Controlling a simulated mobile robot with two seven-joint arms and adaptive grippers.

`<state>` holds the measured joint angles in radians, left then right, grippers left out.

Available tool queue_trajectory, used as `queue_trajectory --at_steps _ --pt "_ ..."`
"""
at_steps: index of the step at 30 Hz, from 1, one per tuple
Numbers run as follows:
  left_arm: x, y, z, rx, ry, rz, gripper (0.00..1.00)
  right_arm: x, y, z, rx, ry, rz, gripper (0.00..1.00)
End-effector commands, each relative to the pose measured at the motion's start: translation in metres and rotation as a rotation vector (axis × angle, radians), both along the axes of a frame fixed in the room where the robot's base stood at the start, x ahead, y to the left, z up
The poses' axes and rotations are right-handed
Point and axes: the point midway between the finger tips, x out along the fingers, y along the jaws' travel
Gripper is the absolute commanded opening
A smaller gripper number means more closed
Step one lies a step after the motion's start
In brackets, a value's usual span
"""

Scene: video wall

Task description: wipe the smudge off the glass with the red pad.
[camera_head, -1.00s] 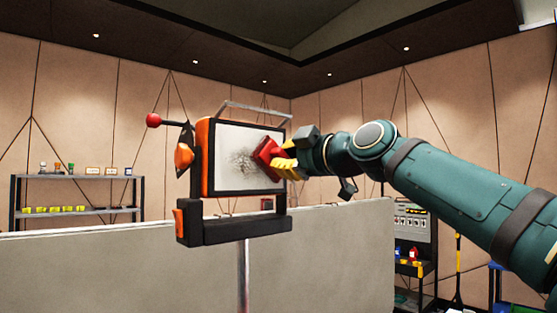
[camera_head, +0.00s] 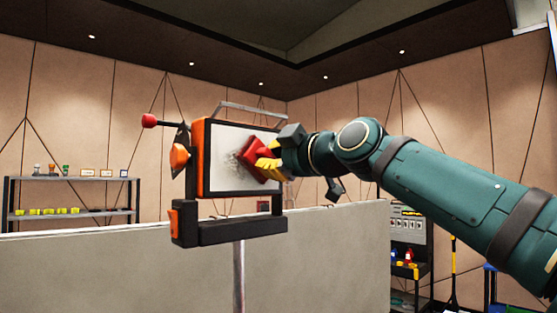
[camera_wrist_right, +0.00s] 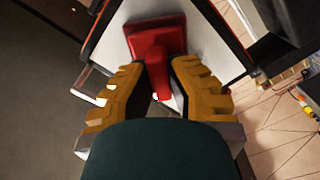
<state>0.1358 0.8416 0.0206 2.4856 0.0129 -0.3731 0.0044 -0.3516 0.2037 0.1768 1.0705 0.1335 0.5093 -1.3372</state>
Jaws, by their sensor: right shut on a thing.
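The glass (camera_head: 222,172) is a pale upright panel in an orange and black frame on a pole. A dark grey smudge (camera_head: 238,156) lies on its right half, partly hidden behind the pad. The red pad (camera_head: 255,152) is at the smudge's right side, against or very close to the glass; contact cannot be told for sure. My right gripper (camera_head: 268,166) has yellow fingers shut on the pad's handle. In the right wrist view the red pad (camera_wrist_right: 155,36) lies over the pale glass (camera_wrist_right: 207,50), its handle between the gripper's fingers (camera_wrist_right: 163,85). My left gripper is not in view.
A low grey partition (camera_head: 110,268) runs behind the pole. A shelf (camera_head: 75,213) with small items stands at the left, and a rack (camera_head: 410,255) with coloured bottles at the right. A red ball-ended lever (camera_head: 149,121) sticks out left of the frame.

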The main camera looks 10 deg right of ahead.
Motion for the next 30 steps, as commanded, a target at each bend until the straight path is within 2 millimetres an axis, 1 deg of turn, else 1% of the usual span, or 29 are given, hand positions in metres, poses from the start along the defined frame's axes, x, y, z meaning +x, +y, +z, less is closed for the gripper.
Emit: queue_trajectory --at_steps 13,22,30 --pt "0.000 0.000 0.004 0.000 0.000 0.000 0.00 -0.017 0.026 0.000 -0.001 0.000 0.002 0.00" --pt "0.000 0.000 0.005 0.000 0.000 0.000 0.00 -0.023 0.035 0.000 0.000 0.000 0.003 0.00" --pt "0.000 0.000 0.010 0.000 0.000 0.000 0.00 -0.036 0.052 0.000 -0.001 0.000 0.003 0.00"
